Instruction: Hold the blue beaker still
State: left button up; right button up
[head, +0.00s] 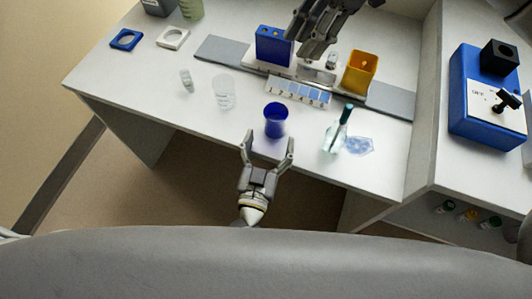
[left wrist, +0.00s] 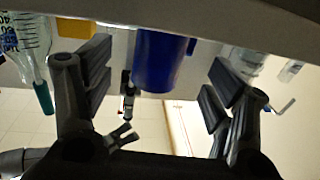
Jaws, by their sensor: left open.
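The blue beaker (head: 275,121) stands upright on the white bench near its front edge. My left gripper (head: 268,140) is open in front of it, fingers pointing at it. In the left wrist view, the beaker (left wrist: 160,62) appears upside down between the two spread fingers, with a visible gap on each side. My right gripper (head: 314,55) hangs farther back, over the rack area between the blue holder and the yellow one. Whether its fingers are shut or hold anything is unclear.
A clear beaker (head: 224,92) stands left of the blue beaker. A flask with a green-tipped piece (head: 335,137) stands to the right. A numbered strip (head: 298,91), the blue holder (head: 273,47) and a yellow container (head: 360,72) lie behind. A blue device (head: 487,98) is far right.

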aim_at(273, 130)
pick_arm(q)
jog(key=w, duration=0.3)
jog(key=w+d, duration=0.1)
jog(key=w, duration=0.3)
jog(key=shift+d+f, duration=0.1)
jog(key=shift+d, duration=0.1)
jog(key=shift+c, duration=0.4)
jog(key=c, duration=1.1)
